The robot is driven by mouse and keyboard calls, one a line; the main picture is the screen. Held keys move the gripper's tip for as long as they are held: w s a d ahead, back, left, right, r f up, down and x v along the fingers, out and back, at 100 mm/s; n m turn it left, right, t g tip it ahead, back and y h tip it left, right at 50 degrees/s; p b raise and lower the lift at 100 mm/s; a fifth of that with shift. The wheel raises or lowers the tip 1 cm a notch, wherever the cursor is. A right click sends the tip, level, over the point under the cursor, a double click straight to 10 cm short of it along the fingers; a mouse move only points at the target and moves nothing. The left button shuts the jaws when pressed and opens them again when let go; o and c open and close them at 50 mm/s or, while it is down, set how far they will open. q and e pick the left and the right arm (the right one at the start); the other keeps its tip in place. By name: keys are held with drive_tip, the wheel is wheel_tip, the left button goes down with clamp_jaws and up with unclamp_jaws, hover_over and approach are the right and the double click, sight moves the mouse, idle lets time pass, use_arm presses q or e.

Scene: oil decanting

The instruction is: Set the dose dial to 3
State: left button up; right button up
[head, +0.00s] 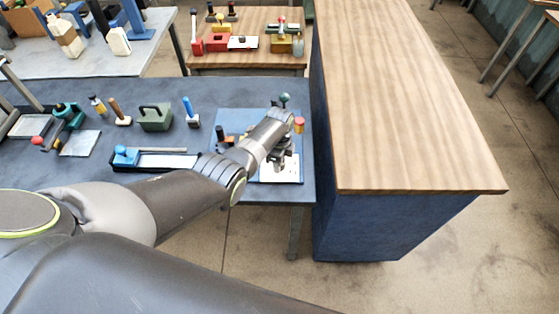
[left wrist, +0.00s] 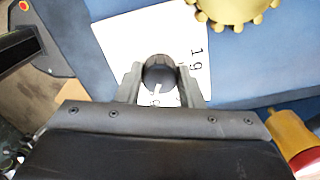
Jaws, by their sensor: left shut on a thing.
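The dose dial (left wrist: 158,68) is a dark round knob with a white pointer mark, on a white plate (left wrist: 122,35) with printed numerals at its right side. In the left wrist view my left gripper (left wrist: 160,82) has one finger on each side of the knob and is shut on it. The pointer slants down toward the lower edge; the numeral it points at is partly hidden by the gripper. In the head view my left gripper (head: 277,160) is low over the white plate (head: 292,174), and the dial is hidden there. My right gripper is not in view.
A yellow scalloped wheel (left wrist: 232,8) lies beyond the plate. A yellow and red part (left wrist: 290,132) stands close to the right of the gripper. A green ball knob (head: 285,98) stands behind my wrist. A wooden-topped counter (head: 420,100) rises to the right.

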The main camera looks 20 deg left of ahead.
use_arm(q)
drive_tip(key=shift+w+r, duration=0.1)
idle(0.3)
drive_tip(key=o, duration=1)
drive_tip(key=shift+r+b, duration=0.45)
drive_tip(key=shift+r, duration=0.9)
wheel_tip(320, 180, up, 15)
drive_tip(key=b, duration=0.2)
drive_tip(key=shift+f, duration=0.2)
